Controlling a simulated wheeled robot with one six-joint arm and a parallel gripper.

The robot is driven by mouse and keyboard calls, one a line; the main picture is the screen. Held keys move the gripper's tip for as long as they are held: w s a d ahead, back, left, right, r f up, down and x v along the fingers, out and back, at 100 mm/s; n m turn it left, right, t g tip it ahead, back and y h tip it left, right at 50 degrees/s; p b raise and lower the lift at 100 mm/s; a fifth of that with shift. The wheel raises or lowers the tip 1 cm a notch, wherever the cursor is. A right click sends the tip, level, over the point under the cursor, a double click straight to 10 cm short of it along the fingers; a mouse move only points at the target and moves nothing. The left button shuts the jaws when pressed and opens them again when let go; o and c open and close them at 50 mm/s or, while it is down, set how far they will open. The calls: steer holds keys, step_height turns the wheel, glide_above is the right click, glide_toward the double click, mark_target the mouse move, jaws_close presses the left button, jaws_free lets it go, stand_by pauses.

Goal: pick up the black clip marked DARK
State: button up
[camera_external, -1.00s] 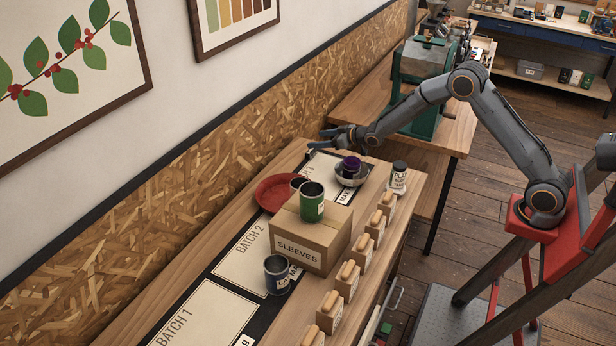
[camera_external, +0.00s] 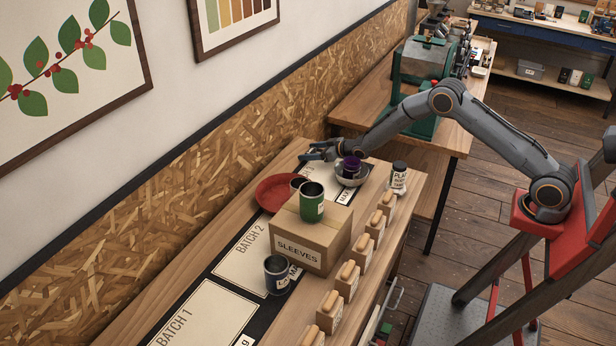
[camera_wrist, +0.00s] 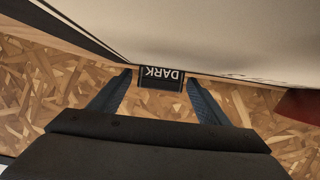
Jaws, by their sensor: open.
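The black clip marked DARK (camera_wrist: 161,77) shows in the wrist view, its white lettering upside down, at the edge of a pale surface. My gripper (camera_wrist: 158,80) is open, with one blue finger on each side of the clip and small gaps between. The clip appears between the fingertips, and I cannot tell whether they are level with it in depth. In the external view my gripper (camera_external: 305,152) is low over the far end of the wooden bench (camera_external: 408,182), near the wall panel. The clip cannot be made out there.
A red plate (camera_external: 272,193) lies nearer the camera. A small labelled jar (camera_external: 398,178) stands at the right edge.

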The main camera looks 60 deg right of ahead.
steer(key=c, duration=1.1)
steer(key=shift+r, duration=0.1)
